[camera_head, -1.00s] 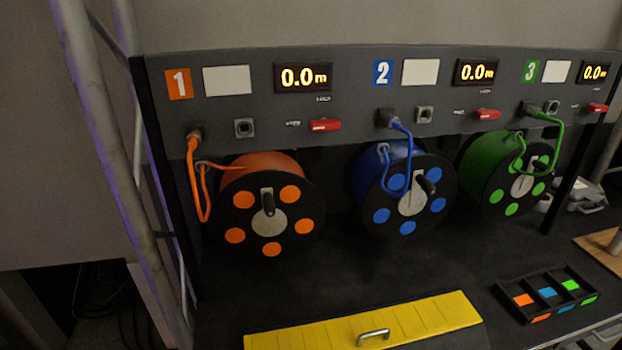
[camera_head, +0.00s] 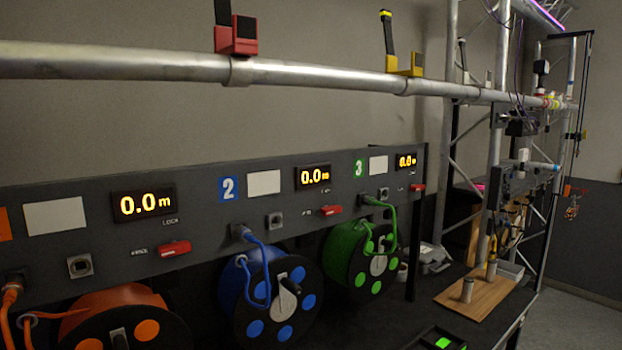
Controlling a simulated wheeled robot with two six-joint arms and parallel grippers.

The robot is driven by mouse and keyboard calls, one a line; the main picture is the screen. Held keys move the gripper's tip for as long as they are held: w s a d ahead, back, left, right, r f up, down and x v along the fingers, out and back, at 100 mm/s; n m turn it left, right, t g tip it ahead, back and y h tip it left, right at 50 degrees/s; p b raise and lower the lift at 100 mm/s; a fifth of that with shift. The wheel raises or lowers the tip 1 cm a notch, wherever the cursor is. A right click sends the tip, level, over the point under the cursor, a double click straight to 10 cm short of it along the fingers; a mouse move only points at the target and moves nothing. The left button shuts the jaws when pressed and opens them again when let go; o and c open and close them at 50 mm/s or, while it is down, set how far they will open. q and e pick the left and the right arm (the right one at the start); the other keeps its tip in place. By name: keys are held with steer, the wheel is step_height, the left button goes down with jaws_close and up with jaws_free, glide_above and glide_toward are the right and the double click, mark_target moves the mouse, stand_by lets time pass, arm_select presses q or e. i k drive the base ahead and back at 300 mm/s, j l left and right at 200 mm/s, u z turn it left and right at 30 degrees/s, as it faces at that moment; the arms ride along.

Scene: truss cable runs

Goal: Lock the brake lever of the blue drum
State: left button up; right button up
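The blue drum (camera_head: 246,313) hangs below the panel section marked 2, in the lower middle of the head view. Its blue cable (camera_head: 257,247) runs up to a plug in the panel. The red brake lever (camera_head: 331,210) of this section sits below its 0.0 m display (camera_head: 312,177), to the right of a square socket (camera_head: 275,221). It lies roughly level, between a small label on its left and a LOCK label above it; the labels are too small to read surely. Neither of my grippers is in view.
The orange drum (camera_head: 90,309) and its red lever (camera_head: 175,248) are at left, the green drum (camera_head: 343,264) and its lever (camera_head: 417,188) at right. A metal truss pipe (camera_head: 320,77) with red (camera_head: 237,40) and yellow (camera_head: 411,66) clamps crosses above. A wooden board (camera_head: 483,296) lies at right.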

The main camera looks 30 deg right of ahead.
mark_target(328, 210)
steer(key=k+z, duration=0.1)
steer(key=z, duration=0.65)
